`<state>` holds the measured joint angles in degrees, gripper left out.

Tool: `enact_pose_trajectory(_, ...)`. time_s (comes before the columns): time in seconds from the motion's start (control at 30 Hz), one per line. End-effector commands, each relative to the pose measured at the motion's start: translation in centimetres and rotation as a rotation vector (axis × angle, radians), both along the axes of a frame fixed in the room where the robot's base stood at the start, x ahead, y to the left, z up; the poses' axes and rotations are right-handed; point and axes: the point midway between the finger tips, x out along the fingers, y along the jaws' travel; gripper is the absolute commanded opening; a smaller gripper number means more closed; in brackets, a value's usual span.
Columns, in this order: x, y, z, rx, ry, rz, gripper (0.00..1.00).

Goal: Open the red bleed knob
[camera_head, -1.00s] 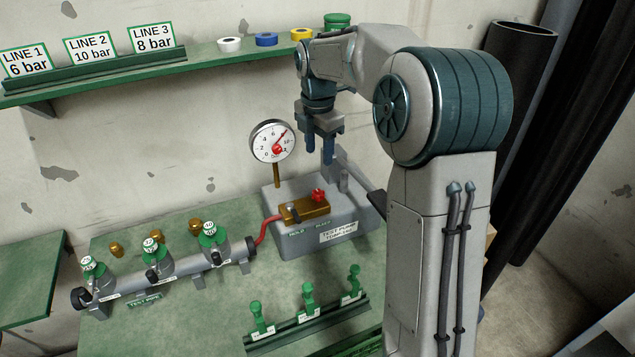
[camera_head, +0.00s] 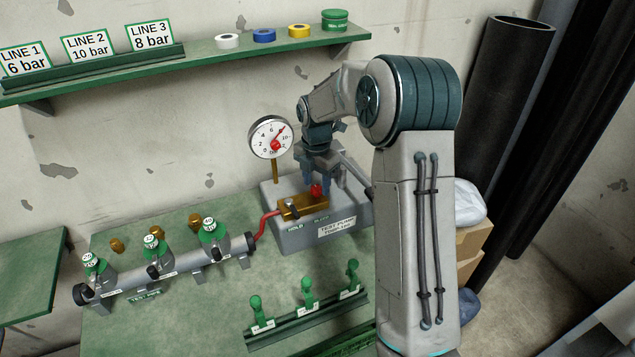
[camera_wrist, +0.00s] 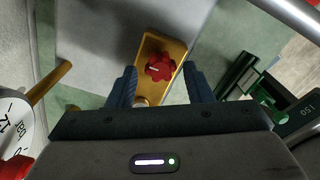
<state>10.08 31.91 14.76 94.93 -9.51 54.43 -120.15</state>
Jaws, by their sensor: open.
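The red bleed knob (camera_head: 316,190) sits on the right part of a brass block (camera_head: 290,212) on the grey test pump (camera_head: 300,238). In the wrist view the knob (camera_wrist: 160,68) is a red scalloped wheel with a white mark, on the brass block (camera_wrist: 174,46). My gripper (camera_head: 318,180) is just above and behind the knob, pointing down. In the wrist view its two blue fingers (camera_wrist: 160,86) are apart, one on each side of the brass block, with the knob between and slightly beyond the tips. I cannot tell whether they touch it.
A pressure gauge (camera_head: 270,137) stands on a brass stem left of my gripper. A dark hold lever (camera_head: 291,208) sits beside the knob. A red hose (camera_head: 263,224) leads to the test pipe (camera_head: 180,266). A rack of green keys (camera_head: 308,295) lies in front.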

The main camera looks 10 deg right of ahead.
Motion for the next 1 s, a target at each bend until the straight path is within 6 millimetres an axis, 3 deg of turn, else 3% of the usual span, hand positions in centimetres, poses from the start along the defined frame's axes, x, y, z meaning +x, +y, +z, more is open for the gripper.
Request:
enact_pose_trajectory(0.13, -0.01, 0.03, -0.98, 0.000, 0.000, 0.000, 0.46)
enact_pose_trajectory(0.43, 0.00, 0.01, -1.17, 0.000, -0.001, 0.000, 0.46)
enact_pose_trajectory(0.57, 0.01, 0.02, -1.16, 0.000, -0.001, 0.000, 0.10)
enact_pose_trajectory(1.0, 0.05, -0.08, -1.15, -0.001, -0.002, -0.069, 0.10)
